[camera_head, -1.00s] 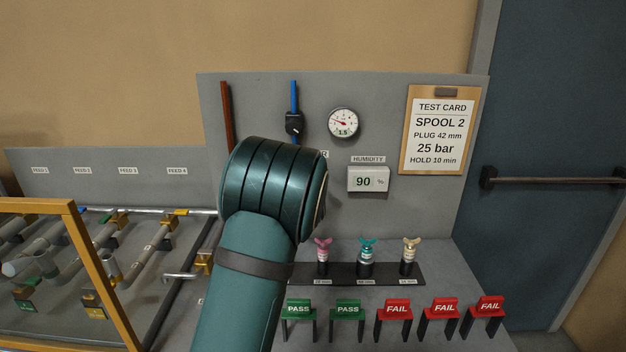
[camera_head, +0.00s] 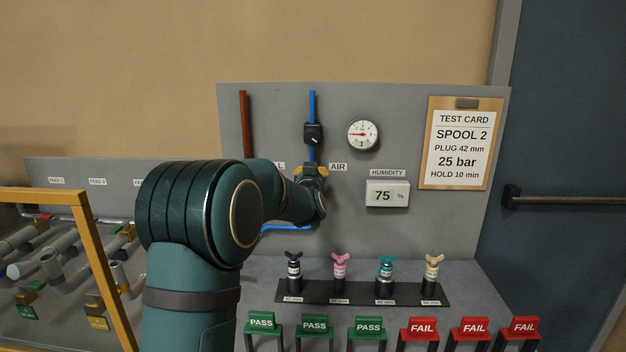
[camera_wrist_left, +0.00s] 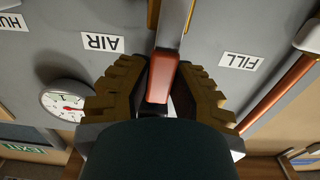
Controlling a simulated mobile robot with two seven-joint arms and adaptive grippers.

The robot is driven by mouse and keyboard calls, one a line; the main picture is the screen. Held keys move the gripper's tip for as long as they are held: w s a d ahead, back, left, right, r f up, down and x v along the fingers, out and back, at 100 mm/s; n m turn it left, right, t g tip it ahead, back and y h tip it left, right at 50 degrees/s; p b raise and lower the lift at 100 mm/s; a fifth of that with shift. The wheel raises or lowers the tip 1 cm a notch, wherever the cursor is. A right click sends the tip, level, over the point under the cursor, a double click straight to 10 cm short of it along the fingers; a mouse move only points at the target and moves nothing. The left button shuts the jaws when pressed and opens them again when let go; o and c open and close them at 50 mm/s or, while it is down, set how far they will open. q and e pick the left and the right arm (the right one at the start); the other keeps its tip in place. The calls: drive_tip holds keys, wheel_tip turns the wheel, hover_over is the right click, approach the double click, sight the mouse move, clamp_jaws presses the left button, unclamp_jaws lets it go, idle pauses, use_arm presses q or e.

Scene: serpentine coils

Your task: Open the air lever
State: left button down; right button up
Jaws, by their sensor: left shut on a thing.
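The air lever (camera_wrist_left: 163,76) has a red grip on a flat metallic bar and shows in the left wrist view between the AIR and FILL labels. My left gripper (camera_wrist_left: 160,88) is shut on its red grip, with a ribbed yellow-brown finger on each side. In the head view my left gripper (camera_head: 313,172) is at the panel, on the line of the blue air pipe (camera_head: 312,106), beside the AIR label (camera_head: 338,167). My own arm and gripper hide the lever there. My right gripper is not in view.
A dial gauge (camera_head: 363,135), a humidity display (camera_head: 388,194) reading 75 and a test card (camera_head: 464,143) are on the panel (camera_head: 420,222). Several plugs stand in a black rack (camera_head: 350,291) below, with PASS and FAIL stands in front. A yellow-framed case (camera_head: 80,196) is at the left.

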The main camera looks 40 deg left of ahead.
use_arm(q)
drive_tip(key=shift+a+r, duration=0.1)
idle(0.5)
drive_tip(key=c, duration=0.8)
unclamp_jaws()
drive_tip(key=v, duration=1.2)
drive_tip(key=shift+s, duration=0.15)
drive_tip(key=shift+f, duration=0.2)
